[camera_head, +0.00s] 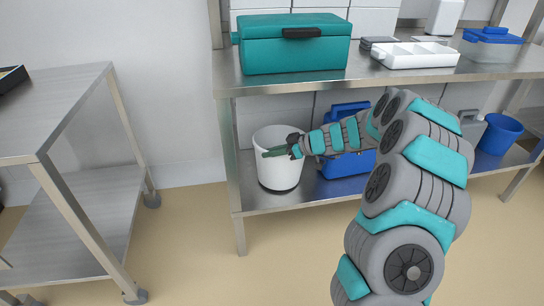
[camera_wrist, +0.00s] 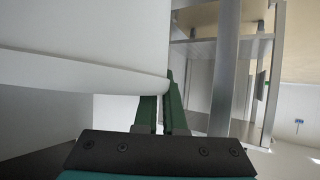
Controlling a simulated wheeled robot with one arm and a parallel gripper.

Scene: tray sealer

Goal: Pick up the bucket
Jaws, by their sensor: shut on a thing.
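A white bucket (camera_head: 279,176) stands upright at the left end of the lower shelf of the steel bench, with a dark band at its base. My gripper (camera_head: 272,153) reaches in from the right, with its green fingers at the bucket's upper wall. In the wrist view the pale bucket wall (camera_wrist: 80,75) fills the upper left, and the green fingers (camera_wrist: 165,108) are shut on its edge. I cannot tell whether the bucket's base is clear of the shelf.
The steel bench top (camera_head: 300,84) overhangs the bucket and carries a teal toolbox (camera_head: 295,50) and a white tray (camera_head: 415,54). A blue container (camera_head: 345,165) stands right of the bucket, partly behind my arm. A blue bucket (camera_head: 500,134) is farther right. Open floor lies left, before another steel table (camera_head: 60,95).

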